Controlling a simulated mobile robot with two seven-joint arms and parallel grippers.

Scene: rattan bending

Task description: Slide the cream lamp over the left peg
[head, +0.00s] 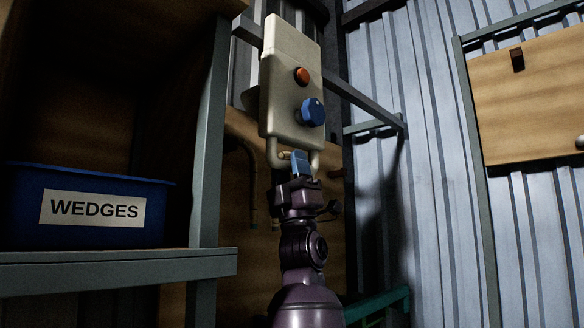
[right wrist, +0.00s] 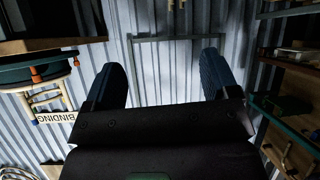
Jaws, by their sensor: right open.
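The cream lamp (head: 289,82) is a boxy body with a red button, a blue knob and a U-shaped handle below, seen in the middle of the head view. My left gripper (head: 300,164) has its blue fingers at the bottom of that handle and appears shut on it; the grasped bar is mostly hidden. A dark peg (head: 517,60) sticks out of a wooden board at the upper right, apart from the lamp. I cannot tell whether it is the left peg. My right gripper (right wrist: 161,85) is open and empty in the right wrist view.
The wooden board (head: 540,105) hangs on corrugated wall. A second board (head: 247,135) is behind the lamp. The wrist view shows a BINDING label (right wrist: 56,117) and shelves at right.

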